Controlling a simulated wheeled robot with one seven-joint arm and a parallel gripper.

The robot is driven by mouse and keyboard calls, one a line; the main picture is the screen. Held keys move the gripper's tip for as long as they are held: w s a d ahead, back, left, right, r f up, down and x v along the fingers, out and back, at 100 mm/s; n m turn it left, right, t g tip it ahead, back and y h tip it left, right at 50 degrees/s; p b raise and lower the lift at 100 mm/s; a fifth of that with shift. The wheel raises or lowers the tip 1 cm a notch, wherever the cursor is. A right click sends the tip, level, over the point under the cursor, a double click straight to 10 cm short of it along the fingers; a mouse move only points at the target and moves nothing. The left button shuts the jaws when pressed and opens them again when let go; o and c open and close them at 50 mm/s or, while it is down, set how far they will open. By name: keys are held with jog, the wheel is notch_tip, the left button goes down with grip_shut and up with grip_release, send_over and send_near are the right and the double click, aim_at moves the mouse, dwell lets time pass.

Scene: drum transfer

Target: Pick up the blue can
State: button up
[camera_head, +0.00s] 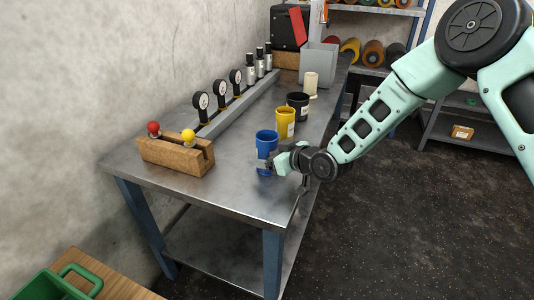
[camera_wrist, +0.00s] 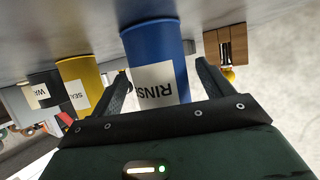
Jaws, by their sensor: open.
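The blue can (camera_head: 266,143) stands upright near the front edge of the metal workbench (camera_head: 235,185). In the wrist view the blue can (camera_wrist: 157,60) shows a white label reading "RINS", upside down, and sits between the two fingers. My gripper (camera_head: 266,165) is at the lower part of the can from the right. In the wrist view my gripper (camera_wrist: 160,85) is open, with one finger on each side of the can. I cannot tell whether either finger touches it.
Behind the blue can stand a yellow can (camera_head: 284,124), a black can (camera_head: 298,106) and a cream cylinder (camera_head: 311,84). A wooden block (camera_head: 175,156) with red and yellow knobs lies left. Gauges (camera_head: 221,94) line the wall side. Bare bench lies in front.

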jog(key=shift+w+a+f, duration=0.3)
jog(key=shift+w+a, duration=0.1)
jog(key=shift+a, duration=0.05)
jog(key=c, duration=1.3)
jog(key=shift+o, duration=0.2)
jog(key=shift+r, duration=0.1)
jog(key=shift+r, duration=0.15)
